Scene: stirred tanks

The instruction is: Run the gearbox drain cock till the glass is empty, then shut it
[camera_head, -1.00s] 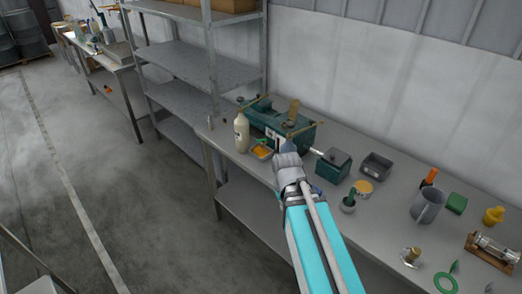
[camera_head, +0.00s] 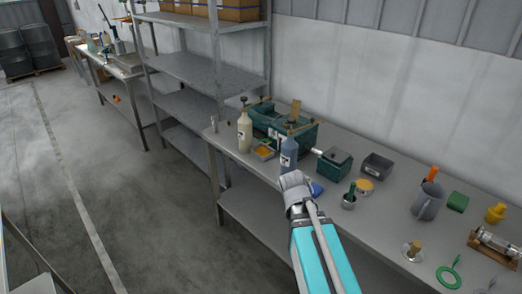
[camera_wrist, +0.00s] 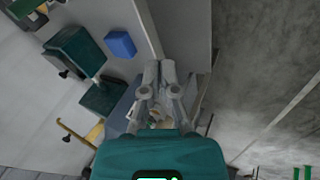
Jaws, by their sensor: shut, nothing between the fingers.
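The green gearbox (camera_head: 270,118) stands at the back of the bench, with brass-coloured fittings on top. A silver shaft joins it towards a smaller green box (camera_head: 334,163). A yellow lever shows beside green housing in the wrist view (camera_wrist: 96,134). I cannot tell which fitting is the drain cock, and no glass can be made out.
A blue block (camera_head: 317,188) lies right of my gripper. A grey mug (camera_head: 426,203) and several small items crowd the bench's right.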

